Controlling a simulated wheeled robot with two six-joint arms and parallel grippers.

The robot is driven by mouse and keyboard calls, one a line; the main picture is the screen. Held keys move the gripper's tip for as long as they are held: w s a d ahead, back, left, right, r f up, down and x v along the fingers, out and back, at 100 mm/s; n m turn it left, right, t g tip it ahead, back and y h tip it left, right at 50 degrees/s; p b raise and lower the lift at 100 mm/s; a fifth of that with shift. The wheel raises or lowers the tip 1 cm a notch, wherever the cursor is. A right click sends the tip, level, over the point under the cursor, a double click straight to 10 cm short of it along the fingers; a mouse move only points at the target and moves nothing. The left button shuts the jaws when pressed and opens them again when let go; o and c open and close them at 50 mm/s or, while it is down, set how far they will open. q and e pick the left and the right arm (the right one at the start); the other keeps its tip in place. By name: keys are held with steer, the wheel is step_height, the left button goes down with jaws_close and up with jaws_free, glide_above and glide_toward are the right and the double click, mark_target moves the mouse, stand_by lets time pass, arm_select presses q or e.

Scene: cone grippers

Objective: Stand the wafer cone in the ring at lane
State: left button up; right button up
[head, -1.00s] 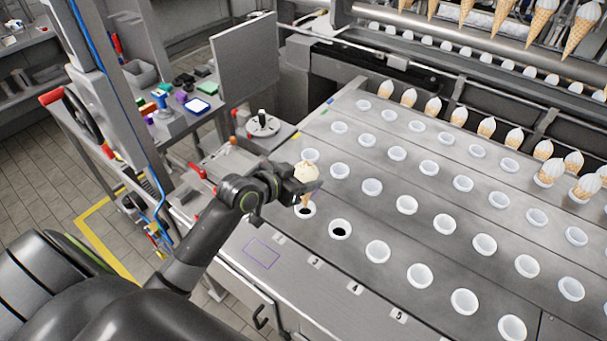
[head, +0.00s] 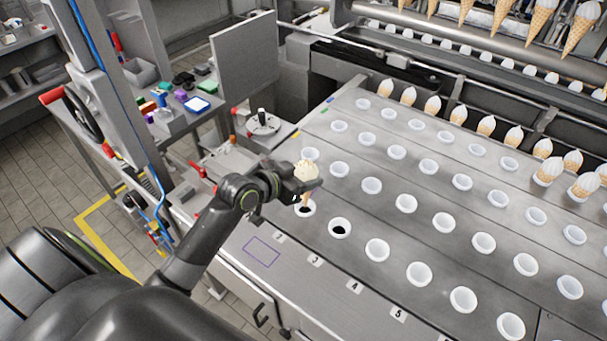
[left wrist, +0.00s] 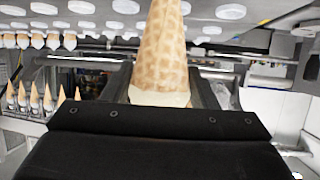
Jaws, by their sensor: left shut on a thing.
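The wafer cone (head: 306,173) with a cream top is held upright by my left gripper (head: 304,186), its tip pointing down at a white ring (head: 305,208) with a dark hole. I cannot tell from the head view whether the tip is inside the ring or just above it. In the left wrist view the cone's waffle side (left wrist: 162,50) shows between the two fingers of the left gripper (left wrist: 165,95). Another dark-holed ring (head: 340,229) is just to the right and nearer. My right gripper is not in view.
The metal plate (head: 330,190) carries rows of white rings, most with pale insides. Several filled cones (head: 433,104) stand along the far row. Number labels (head: 316,260) line the near edge. A small control stick (head: 262,117) and a grey panel (head: 231,68) are at the left.

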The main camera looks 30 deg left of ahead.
arm_select(q)
steer(key=shift+f, duration=0.15)
stand_by(0.5)
steer(key=shift+f+b, duration=0.85)
steer(key=shift+f, duration=0.3)
steer(key=shift+f+b, duration=2.55)
steer(key=shift+f, duration=0.8)
steer(key=shift+o, duration=1.1)
steer(key=o, duration=0.5)
steer(key=shift+o, duration=0.2)
steer(key=shift+s, duration=0.1)
